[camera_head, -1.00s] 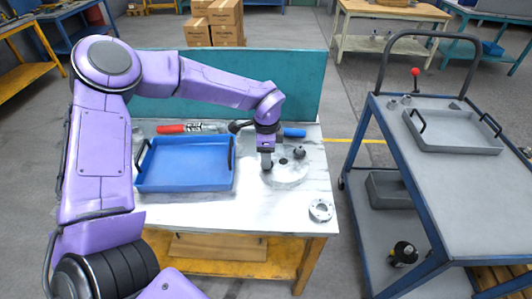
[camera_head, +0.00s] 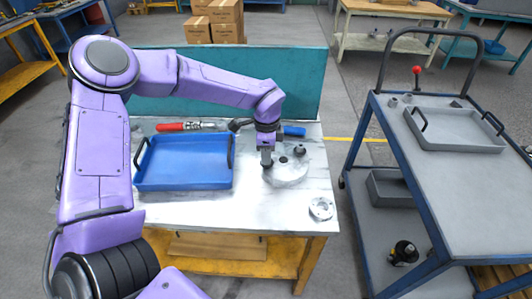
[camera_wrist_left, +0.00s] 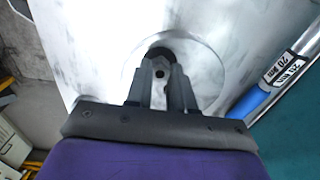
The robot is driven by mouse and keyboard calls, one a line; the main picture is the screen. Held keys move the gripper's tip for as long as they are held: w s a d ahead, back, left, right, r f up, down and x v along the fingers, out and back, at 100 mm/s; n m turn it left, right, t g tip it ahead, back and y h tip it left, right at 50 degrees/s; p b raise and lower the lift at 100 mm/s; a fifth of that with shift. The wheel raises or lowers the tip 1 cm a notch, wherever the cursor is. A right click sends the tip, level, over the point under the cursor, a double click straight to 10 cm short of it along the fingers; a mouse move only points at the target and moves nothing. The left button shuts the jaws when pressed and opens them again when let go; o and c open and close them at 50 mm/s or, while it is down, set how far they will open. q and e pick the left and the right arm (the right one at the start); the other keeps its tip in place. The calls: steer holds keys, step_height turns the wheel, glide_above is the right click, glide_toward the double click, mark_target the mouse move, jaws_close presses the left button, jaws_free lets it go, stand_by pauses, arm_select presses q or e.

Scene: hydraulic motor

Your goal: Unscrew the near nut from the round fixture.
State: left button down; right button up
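The round fixture (camera_head: 290,176) is a pale disc lying on the white table, with a dark hole near its middle. A dark nut (camera_head: 299,150) stands at its far right side. My left gripper (camera_head: 266,162) points down over the fixture's left part. In the left wrist view its two fingers (camera_wrist_left: 160,82) are close together around a small grey nut (camera_wrist_left: 160,72), which appears to be the near nut. A dark round shape shows just beyond it. The fingers hide the near nut in the head view, and I cannot tell whether it touches the fixture. My right gripper is out of view.
A blue tray (camera_head: 185,187) lies left of the fixture. A red-handled tool (camera_head: 180,127) and a blue-handled tool (camera_head: 294,131) lie behind. A metal flange ring (camera_head: 320,209) is near the table's front right corner. A blue cart (camera_head: 440,180) stands to the right.

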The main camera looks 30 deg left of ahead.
arm_select(q)
steer(key=shift+f+n+b, duration=0.2)
steer(key=shift+n+b, duration=0.1)
steer(key=shift+b, duration=0.3)
steer(key=n+b, duration=0.3)
steer(key=b, duration=0.1)
steer(key=shift+n, duration=0.3)
steer(key=c, duration=1.3)
jaws_free()
steer(key=shift+s+r, duration=0.1)
steer(key=shift+c, duration=0.2)
steer(key=shift+o, duration=0.7)
steer(key=shift+r, duration=0.15)
